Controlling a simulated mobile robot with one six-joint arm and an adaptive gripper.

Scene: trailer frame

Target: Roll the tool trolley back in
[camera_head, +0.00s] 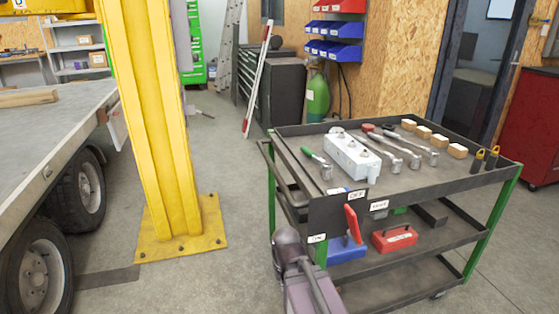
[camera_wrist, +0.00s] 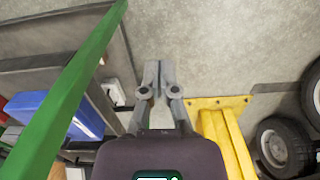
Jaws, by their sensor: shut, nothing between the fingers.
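The tool trolley (camera_head: 300,150) stands at the right in the head view, with black shelves and green legs. A dark push bar (camera_head: 272,172) runs along its left end. My gripper (camera_wrist: 157,70) shows in the wrist view with its fingertips together and nothing between them. It is beside the trolley, with a green leg (camera_wrist: 72,95) to its left, and bare floor shows past the tips. I cannot tell whether it touches the trolley. In the head view my arm is in front of the trolley's near left corner, and the fingers cannot be made out.
A yellow post (camera_head: 160,130) on a bolted floor plate stands left of the trolley. A trailer (camera_head: 45,120) with wheels is at the far left. Sockets, ratchets and wooden blocks lie on the trolley top. A green gas cylinder (camera_head: 317,98) stands behind. Floor between post and trolley is clear.

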